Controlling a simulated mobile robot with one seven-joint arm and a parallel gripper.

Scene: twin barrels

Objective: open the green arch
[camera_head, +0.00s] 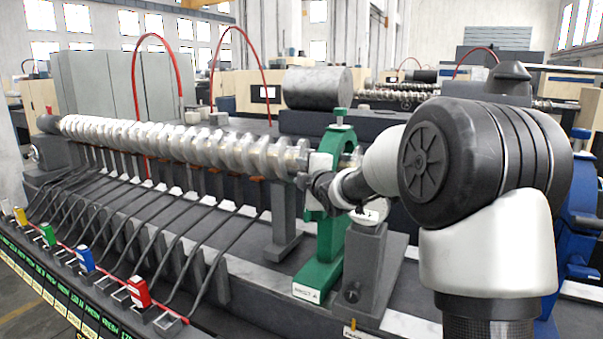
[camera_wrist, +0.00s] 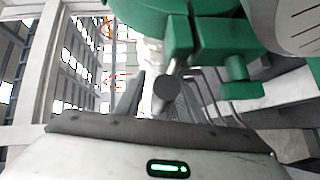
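The green arch (camera_head: 331,226) stands around the right end of a long silver shaft with several lobes (camera_head: 190,143). A small green knob (camera_head: 340,113) sits on top of the arch. My gripper (camera_head: 312,183) is at the arch's front, overlapping its near side, and my arm hides part of the arch. In the wrist view, the arch (camera_wrist: 178,12) fills the top, with a green clamp-like part (camera_wrist: 238,90) at the right. A dark round-ended pin (camera_wrist: 166,88) shows just ahead of my gripper body. The finger gap is not clear, and I cannot tell whether anything is touched.
A grey stand (camera_head: 366,265) is right of the arch's foot. A blue arch-like part (camera_head: 582,210) is behind my arm at right. Red, blue, green and yellow tags (camera_head: 139,291) line the front rail. Grey rods (camera_head: 190,250) slope below the shaft.

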